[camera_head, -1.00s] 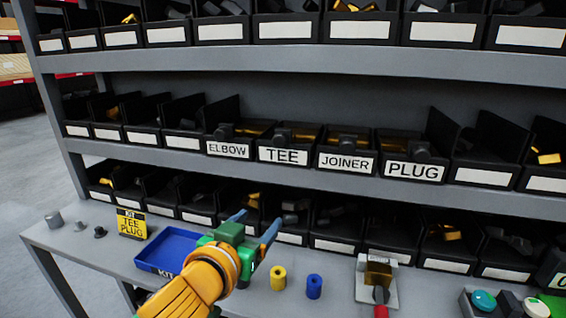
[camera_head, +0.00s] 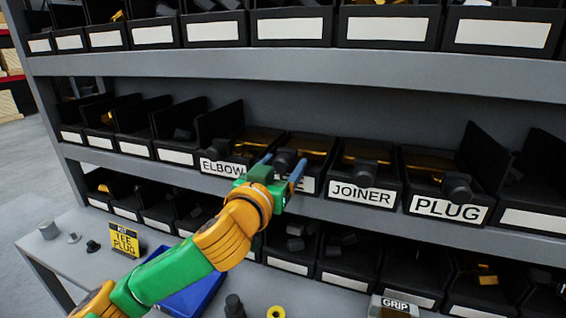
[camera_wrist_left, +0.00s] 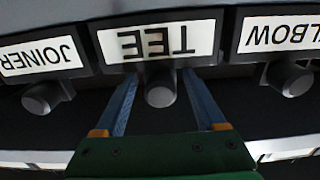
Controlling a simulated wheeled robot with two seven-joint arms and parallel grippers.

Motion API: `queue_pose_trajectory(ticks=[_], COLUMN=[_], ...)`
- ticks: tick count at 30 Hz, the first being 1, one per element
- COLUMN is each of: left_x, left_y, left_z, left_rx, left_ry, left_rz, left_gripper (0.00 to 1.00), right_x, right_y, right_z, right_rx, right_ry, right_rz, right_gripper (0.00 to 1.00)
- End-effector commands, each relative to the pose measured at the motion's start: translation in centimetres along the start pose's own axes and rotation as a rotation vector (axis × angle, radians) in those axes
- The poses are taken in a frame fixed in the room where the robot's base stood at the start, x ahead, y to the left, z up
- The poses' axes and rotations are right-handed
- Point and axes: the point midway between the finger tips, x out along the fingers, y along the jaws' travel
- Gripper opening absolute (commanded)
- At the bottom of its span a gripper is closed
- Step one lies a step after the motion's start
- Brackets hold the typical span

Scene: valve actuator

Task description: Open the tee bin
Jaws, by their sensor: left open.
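The tee bin (camera_head: 316,146) is a black bin on the middle shelf, between the elbow bin and the joiner bin. Amber shows in its top. In the head view my left gripper (camera_head: 282,166) is in front of it and hides most of its label. In the left wrist view, upside down, the TEE label (camera_wrist_left: 157,40) is clear, with a dark round knob (camera_wrist_left: 160,90) in front of it. The blue fingers of my left gripper (camera_wrist_left: 160,78) are open, one on each side of the knob. I cannot tell whether they touch it. My right gripper is not in view.
The elbow bin (camera_head: 220,169), joiner bin (camera_head: 362,195) and plug bin (camera_head: 446,207) sit close by, with knobs sticking out. Shelves with more bins are above and below. A blue tray (camera_head: 196,300) and a yellow kit card (camera_head: 125,239) are on the bench below.

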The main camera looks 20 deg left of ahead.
Motion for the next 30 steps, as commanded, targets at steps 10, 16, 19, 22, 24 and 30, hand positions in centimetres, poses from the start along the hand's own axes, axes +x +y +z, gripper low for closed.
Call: queue_pose_trajectory(ticks=[10, 16, 19, 22, 24, 30], left_x=[-0.04, -0.05, -0.05, -0.05, -0.05, -0.05], left_y=[-0.01, -0.01, -0.01, -0.02, -0.01, -0.02], left_z=[-0.03, -0.04, -0.05, -0.05, -0.05, -0.06], left_rx=[0.0, 0.0, 0.0, 0.0, 0.0, 0.0], left_ry=[0.001, 0.002, 0.002, 0.002, 0.002, 0.002], left_rz=[0.0, 0.0, -0.001, -0.001, -0.001, -0.001], left_gripper=[0.0, 0.0, 0.0, 0.0, 0.0, 0.0], right_x=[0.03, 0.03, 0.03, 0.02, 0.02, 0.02], right_y=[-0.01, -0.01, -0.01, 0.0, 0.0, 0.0], right_z=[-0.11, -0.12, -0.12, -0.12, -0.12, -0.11], right_rx=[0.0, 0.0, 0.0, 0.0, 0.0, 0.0], right_ry=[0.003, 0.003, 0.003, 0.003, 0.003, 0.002], right_rz=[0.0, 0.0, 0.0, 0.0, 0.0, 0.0], right_gripper=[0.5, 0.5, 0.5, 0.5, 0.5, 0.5])
